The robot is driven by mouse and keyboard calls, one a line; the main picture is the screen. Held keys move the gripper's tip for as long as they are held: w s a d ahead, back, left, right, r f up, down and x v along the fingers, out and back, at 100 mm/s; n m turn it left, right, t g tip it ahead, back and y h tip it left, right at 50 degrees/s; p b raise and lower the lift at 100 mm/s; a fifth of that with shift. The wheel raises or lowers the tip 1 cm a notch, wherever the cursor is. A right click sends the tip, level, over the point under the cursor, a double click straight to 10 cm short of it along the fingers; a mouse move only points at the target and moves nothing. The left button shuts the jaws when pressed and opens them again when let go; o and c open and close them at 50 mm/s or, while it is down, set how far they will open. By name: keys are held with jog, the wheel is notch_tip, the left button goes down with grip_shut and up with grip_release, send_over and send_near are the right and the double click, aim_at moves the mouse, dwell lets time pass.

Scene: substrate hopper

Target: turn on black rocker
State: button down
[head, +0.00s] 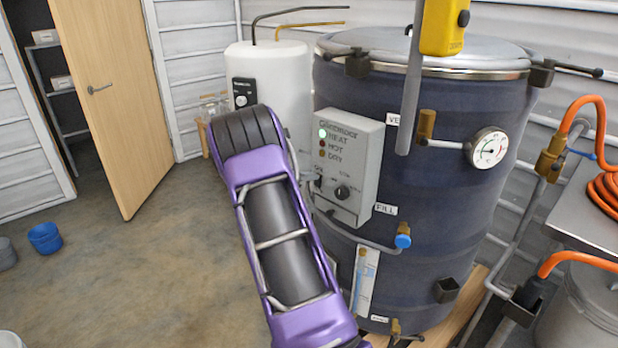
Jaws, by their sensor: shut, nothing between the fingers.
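A grey control box (349,168) is fixed to the front of the large dark blue drum (450,210). It has a column of indicator lamps, and the top one, by HEAT, glows green. A small black rocker (318,183) sits at the lower left of the box face, left of a round black knob (342,192). Its tilt is too small to read. My purple and black arm crosses the middle of the head view, just left of the box. I cannot make out my gripper; the arm hides that area.
A white tank (285,85) with a black panel stands behind my arm. A pipe with a blue-handled valve (403,240) runs below the box. A yellow device (444,27) hangs above on the right. Floor is open at left, with a blue bucket (45,238).

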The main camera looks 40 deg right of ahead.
jog(key=shift+r+p, duration=0.6)
jog(key=shift+r, duration=0.2)
jog(key=shift+a, duration=0.1)
jog(key=shift+a, duration=0.3)
jog(key=r+p+v, duration=0.1)
jog(key=v, duration=1.1)
jog(key=shift+s+r, duration=0.2)
jog(key=shift+r, duration=0.1)
